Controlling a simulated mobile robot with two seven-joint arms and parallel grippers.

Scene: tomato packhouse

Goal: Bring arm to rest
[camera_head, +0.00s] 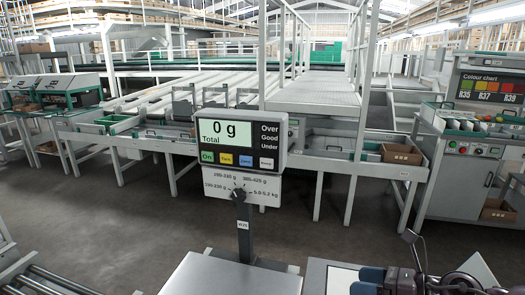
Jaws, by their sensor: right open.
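My right gripper (372,281) shows at the bottom right edge, dark with bluish finger parts, partly cut off by the frame. It is open, and I see nothing held in it. It is over or beside a pale panel (318,278) to the right of the scale; its height above the panel is unclear. My left arm and gripper are not in view.
A scale with a bare metal platform (212,277) stands in front; its display (238,142) on a post reads 0 g. A roller conveyor (45,283) lies at the lower left. Sorting benches (330,152) stand behind. The floor between is clear.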

